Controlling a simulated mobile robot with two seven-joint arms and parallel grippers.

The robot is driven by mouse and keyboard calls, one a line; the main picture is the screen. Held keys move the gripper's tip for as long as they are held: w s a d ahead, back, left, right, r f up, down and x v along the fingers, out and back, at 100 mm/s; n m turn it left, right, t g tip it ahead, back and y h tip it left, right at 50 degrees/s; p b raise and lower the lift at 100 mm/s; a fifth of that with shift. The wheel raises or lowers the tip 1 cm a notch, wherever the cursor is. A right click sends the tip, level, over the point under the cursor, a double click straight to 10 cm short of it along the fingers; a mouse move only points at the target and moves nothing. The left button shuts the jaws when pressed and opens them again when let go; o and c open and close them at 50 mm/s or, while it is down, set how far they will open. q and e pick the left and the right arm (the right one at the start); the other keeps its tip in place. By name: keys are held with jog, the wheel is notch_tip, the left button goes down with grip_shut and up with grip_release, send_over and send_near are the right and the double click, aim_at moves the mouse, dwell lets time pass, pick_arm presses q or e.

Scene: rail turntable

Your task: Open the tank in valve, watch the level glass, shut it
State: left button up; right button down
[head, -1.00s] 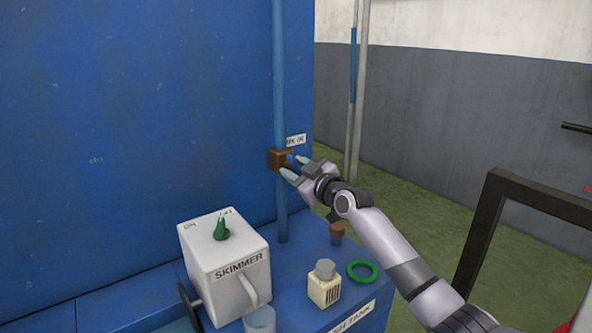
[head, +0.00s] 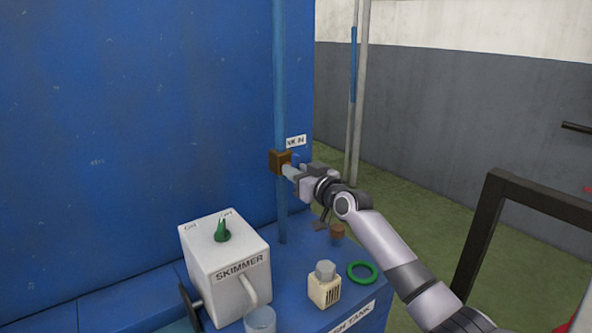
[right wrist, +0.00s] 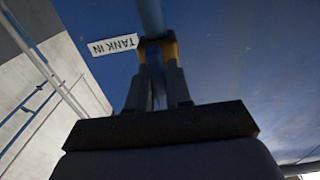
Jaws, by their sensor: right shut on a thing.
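The tank in valve (head: 281,161) is a brown, brass-like block on an upright blue pipe, with a small blue handle (head: 296,158). A white label (head: 296,141) is beside it and reads TANK IN in the right wrist view (right wrist: 113,45). My right gripper (head: 291,171) is at the valve, shut on the blue handle, which the fingers mostly hide. In the right wrist view its fingers (right wrist: 157,88) reach up to the brass valve body (right wrist: 170,48). A thin upright tube with a blue stretch (head: 353,65) stands behind; I cannot tell if it is the level glass. My left gripper is out of view.
Below stands a white SKIMMER box (head: 228,268) with a green knob. A cream bottle (head: 324,287), a green ring (head: 363,272), a brown-topped piece (head: 337,232) and a clear cup (head: 260,320) are on the blue ledge. A dark frame (head: 485,230) stands at right.

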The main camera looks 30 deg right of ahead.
dwell(0.3)
jog(key=c, duration=1.1)
grip_release()
jog(key=shift+s+d, duration=0.25)
jog(key=shift+s, duration=1.55)
jog(key=shift+s+d, duration=0.2)
jog(key=shift+s, duration=1.55)
